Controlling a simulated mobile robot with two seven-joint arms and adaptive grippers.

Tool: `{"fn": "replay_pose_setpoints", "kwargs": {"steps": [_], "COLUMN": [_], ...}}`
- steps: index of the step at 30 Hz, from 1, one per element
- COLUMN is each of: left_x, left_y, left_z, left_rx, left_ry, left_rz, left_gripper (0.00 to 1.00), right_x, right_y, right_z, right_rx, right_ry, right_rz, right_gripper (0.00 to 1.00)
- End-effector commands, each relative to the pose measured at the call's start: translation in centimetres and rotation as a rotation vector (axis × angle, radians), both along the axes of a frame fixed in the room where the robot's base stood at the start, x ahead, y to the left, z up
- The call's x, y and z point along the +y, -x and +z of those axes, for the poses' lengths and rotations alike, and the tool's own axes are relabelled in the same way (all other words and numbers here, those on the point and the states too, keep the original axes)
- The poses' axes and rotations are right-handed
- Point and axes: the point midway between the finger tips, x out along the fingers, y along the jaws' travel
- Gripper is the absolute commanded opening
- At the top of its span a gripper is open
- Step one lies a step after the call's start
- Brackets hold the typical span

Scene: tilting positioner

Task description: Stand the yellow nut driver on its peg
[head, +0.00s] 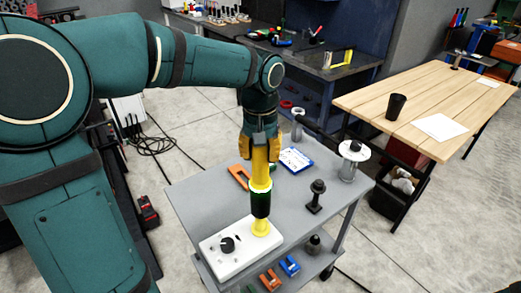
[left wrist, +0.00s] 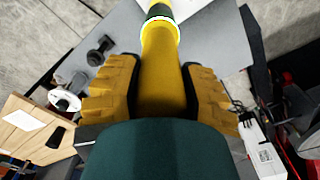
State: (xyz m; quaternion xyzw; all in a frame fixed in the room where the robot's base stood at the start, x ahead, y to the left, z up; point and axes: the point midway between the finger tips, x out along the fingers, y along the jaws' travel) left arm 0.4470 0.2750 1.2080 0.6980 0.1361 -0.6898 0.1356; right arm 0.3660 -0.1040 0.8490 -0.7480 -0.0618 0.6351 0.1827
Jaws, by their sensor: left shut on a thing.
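The yellow nut driver (head: 260,171) hangs roughly upright below my left gripper (head: 261,150). It has a yellow handle, a pale green-white ring and a black lower section. In the left wrist view its yellow handle (left wrist: 162,70) lies between the two yellow fingers of my left gripper (left wrist: 160,95), which are shut on it. Below the black section is a yellow piece (head: 262,226) on the white block (head: 240,247); I cannot tell whether the driver touches it or just lines up above it. The driver's lower tip is hidden. My right gripper is not in view.
The white block has a black knob (head: 227,244) and stands on a grey cart (head: 195,200). An orange frame (head: 238,177), a blue-and-white tray (head: 296,159), a dark post (head: 315,196) and a white-topped cylinder (head: 352,152) are nearby. A wooden table (head: 450,105) stands right.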

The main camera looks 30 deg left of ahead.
Motion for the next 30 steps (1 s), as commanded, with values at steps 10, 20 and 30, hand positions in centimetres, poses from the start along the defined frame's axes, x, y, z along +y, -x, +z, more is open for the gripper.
{"fn": "replay_pose_setpoints", "kwargs": {"steps": [10, 20, 30], "left_x": [0.0, 0.0, 0.0], "left_y": [0.0, 0.0, -0.1], "left_z": [0.2, -0.5, -1.7], "left_rx": [-0.003, -0.003, -0.003], "left_ry": [0.0, 0.0, 0.0], "left_rz": [0.0, 0.0, 0.0], "left_gripper": [0.0, 0.0, 0.0], "right_x": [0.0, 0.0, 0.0], "right_y": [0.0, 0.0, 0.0], "right_z": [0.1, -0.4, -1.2], "right_rx": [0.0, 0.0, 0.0], "right_ry": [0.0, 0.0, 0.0], "right_rz": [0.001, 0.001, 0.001], "right_gripper": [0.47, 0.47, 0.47]}}
